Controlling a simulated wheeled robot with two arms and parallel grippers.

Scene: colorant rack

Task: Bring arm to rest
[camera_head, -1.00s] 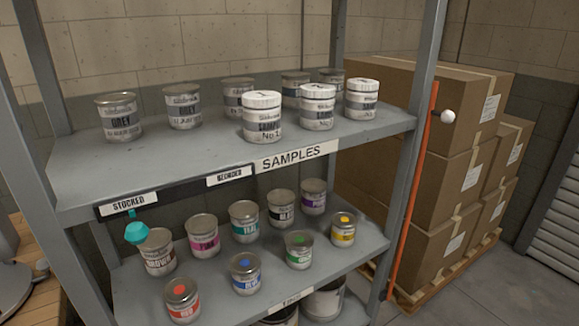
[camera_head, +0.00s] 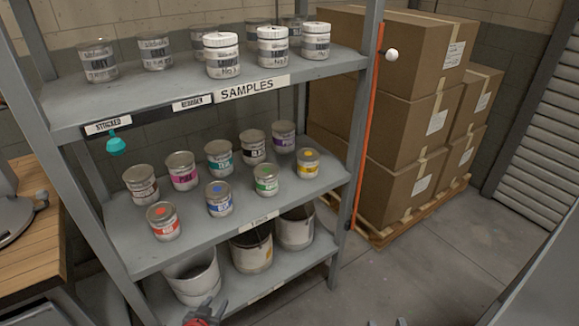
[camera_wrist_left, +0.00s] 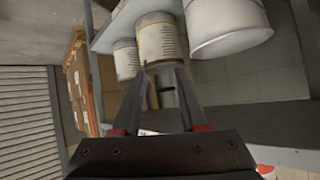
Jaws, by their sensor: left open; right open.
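My left gripper (camera_head: 205,312) shows only as a red and dark part at the bottom edge of the head view, in front of the rack's lower shelf. In the left wrist view its two fingers (camera_wrist_left: 160,75) are apart with nothing held between them. Buckets lie beyond the fingertips there, apart from them as far as I can tell. Of my right gripper (camera_head: 387,323), only small dark tips show at the bottom edge, over the floor right of the rack; the rest is out of frame.
The rack (camera_head: 80,125) holds white-lidded sample cans (camera_head: 221,55), coloured cans (camera_head: 163,222) and large buckets (camera_head: 295,228). Boxes (camera_head: 395,110) stand on a pallet (camera_head: 385,232) behind an orange pole (camera_head: 367,140). A wooden bench (camera_head: 35,240) is at left. Floor (camera_head: 410,270) at right is clear.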

